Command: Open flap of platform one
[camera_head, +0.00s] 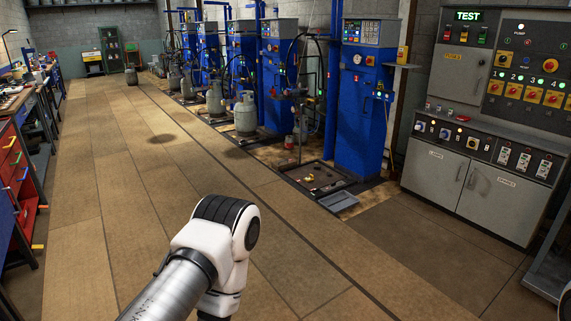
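The nearest blue scale column (362,125) stands right of centre. At its foot is a dark, low platform (300,170) set at floor level, with small brass-coloured parts in it. A small grey plate (341,202) lies at the platform's front edge. It may be the flap; I cannot tell whether it is open or shut. No platform number is readable. My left arm, white with a black joint, reaches in from the bottom, well short of the platform. Neither gripper is in view. A sliver of white at the lower right edge may be my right arm.
More blue scales, some with gas cylinders (245,114), line the wall farther back. A red drawer cabinet (12,165) and workbenches are at the left. The tan floor between is clear.

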